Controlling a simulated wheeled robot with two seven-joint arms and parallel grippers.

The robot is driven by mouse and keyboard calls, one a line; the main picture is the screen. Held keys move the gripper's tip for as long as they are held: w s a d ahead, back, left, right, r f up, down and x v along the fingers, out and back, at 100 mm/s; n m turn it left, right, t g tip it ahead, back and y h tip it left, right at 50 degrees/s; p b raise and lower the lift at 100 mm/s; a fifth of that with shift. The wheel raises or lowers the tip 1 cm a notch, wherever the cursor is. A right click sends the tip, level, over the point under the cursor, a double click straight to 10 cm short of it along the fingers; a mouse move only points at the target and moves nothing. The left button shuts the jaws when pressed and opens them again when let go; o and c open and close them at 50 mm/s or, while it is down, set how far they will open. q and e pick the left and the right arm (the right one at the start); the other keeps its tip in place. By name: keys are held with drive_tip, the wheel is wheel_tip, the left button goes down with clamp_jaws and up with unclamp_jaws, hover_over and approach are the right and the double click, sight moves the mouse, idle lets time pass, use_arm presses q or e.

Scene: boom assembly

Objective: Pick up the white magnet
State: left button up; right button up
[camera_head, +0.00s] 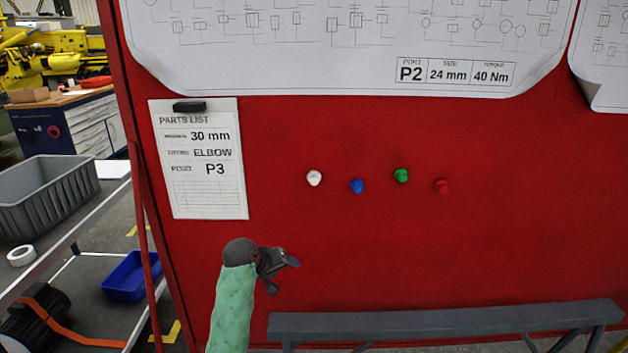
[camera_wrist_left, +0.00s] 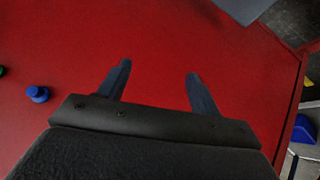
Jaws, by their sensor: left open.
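The white magnet (camera_head: 314,178) sits on the red board (camera_head: 420,240), at the left end of a row of small magnets. My left gripper (camera_head: 284,272) is below and a little left of it, apart from it, with its jaws open and empty. In the left wrist view the two fingers (camera_wrist_left: 155,85) stand spread in front of the red board with nothing between them. The white magnet does not show in that view. My right gripper is in neither view.
A blue magnet (camera_head: 357,186), a green magnet (camera_head: 401,175) and a red magnet (camera_head: 441,186) are right of the white one. A parts list sheet (camera_head: 198,190) hangs left. A grey bench (camera_head: 440,322) stands low in front of the board.

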sight(311, 179)
use_arm(q)
drive_tip(key=shift+w+d+r+n+t+h+p, duration=0.2)
drive_tip(key=shift+w+d+r+t+h+p, duration=0.5)
drive_tip(key=shift+w+r, duration=2.5)
drive_tip(key=shift+w+d+r+n+t+h+p, duration=0.15)
drive_tip(key=shift+w+d+r+p, duration=0.65)
drive_tip(key=shift+w+r, duration=2.35)
drive_tip(key=shift+w+d+r+n+t+h+p, duration=0.3)
drive_tip(key=shift+w+d+r, duration=1.15)
drive_tip(key=shift+r, duration=3.15)
drive_tip(key=p+x, duration=0.2)
drive_tip(key=x, duration=0.2)
drive_tip(key=shift+a+p, duration=0.15)
drive_tip(key=shift+p, duration=0.2)
drive_tip(key=shift+w+d+f, duration=0.25)
drive_tip(key=shift+w+f, duration=0.1)
drive_tip(key=shift+f, duration=0.1)
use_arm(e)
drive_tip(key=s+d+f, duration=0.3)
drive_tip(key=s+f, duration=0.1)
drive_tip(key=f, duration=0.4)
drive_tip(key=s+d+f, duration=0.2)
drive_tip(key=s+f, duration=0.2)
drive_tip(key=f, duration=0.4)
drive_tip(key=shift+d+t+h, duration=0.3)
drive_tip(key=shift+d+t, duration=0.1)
